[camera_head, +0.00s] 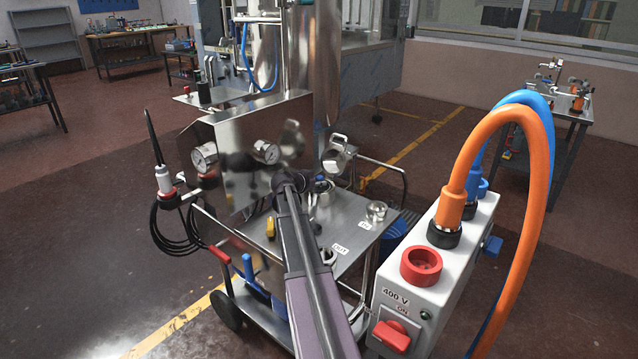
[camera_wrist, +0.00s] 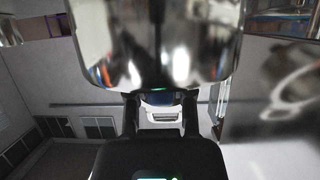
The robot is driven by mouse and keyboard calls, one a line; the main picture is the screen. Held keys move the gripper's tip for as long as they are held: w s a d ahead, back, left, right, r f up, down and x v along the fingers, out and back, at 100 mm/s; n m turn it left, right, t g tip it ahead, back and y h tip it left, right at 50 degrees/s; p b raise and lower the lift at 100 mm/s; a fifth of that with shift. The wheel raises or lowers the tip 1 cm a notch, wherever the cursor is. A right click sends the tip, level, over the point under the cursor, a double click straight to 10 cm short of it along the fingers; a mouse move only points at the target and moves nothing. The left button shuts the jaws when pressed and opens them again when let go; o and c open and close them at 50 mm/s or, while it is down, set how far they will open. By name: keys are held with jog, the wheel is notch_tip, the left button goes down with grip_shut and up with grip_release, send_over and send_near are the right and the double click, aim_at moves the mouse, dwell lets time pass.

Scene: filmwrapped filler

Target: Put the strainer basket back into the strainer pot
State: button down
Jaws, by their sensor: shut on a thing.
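In the wrist view my gripper (camera_wrist: 160,108) shows its two black fingers reaching up to a smooth, shiny metal body that fills the top middle. I take this body to be the strainer basket (camera_wrist: 150,45), with the fingers shut on it. Its top is cut off by the picture edge. In the head view my arm runs up over the steel cart, and its dark end hides the fingers and most of what they hold. A round metal part with a handle (camera_head: 335,152) stands just right of the arm's end. I cannot tell for certain which part is the strainer pot.
The steel cart top (camera_head: 350,238) carries a small clear or shiny cup (camera_head: 375,211) near its right edge. A steel panel with gauges (camera_head: 265,151) stands left of my arm. A white 400 V box (camera_head: 425,280) with thick orange and blue cables (camera_head: 535,180) is at right.

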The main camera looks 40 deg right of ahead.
jog(key=shift+c, duration=2)
grip_release()
jog(key=shift+f, duration=0.1)
jog(key=shift+r, duration=0.2)
notch_tip(320, 180, up, 10)
jog(key=p, duration=1)
